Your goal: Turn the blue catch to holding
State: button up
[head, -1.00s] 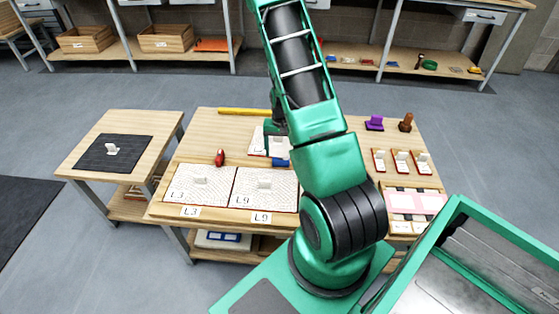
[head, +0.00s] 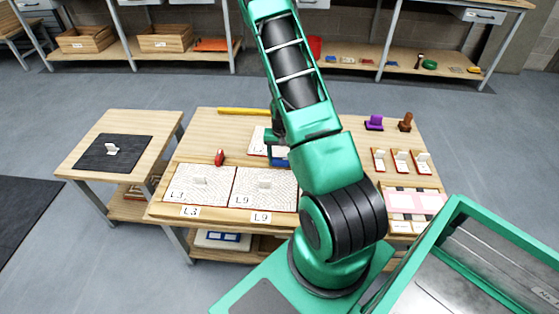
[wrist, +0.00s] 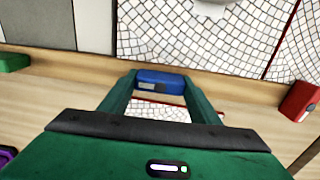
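The blue catch (head: 280,163) is at the near edge of a small white tiled panel (head: 257,143), behind the panel labelled L9. In the wrist view the blue catch (wrist: 161,80) lies between my two fingertips, one on each side. My gripper (wrist: 160,88) points down at it with its fingers apart. I cannot tell whether the fingers press on the catch. In the head view my gripper (head: 279,150) is just above the catch and partly hidden by my arm. The catch's exact angle is hard to read.
A red catch (head: 219,157) stands left of the blue one and shows in the wrist view (wrist: 300,101). A green piece (wrist: 13,62) is on the other side. Panels L3 (head: 185,195) and L9 (head: 250,200) lie in front. A yellow bar (head: 240,111) lies behind.

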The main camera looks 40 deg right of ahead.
jog(key=shift+n, duration=0.3)
jog(key=n, duration=0.3)
jog(key=shift+w+n, duration=0.1)
jog(key=shift+n, duration=0.3)
jog(key=n, duration=0.4)
jog(key=shift+n, duration=0.3)
jog(key=n, duration=0.4)
jog(key=shift+a, duration=0.1)
jog(key=n, duration=0.4)
jog(key=shift+n, duration=0.6)
jog(key=o, duration=1)
jog(key=shift+o, duration=0.2)
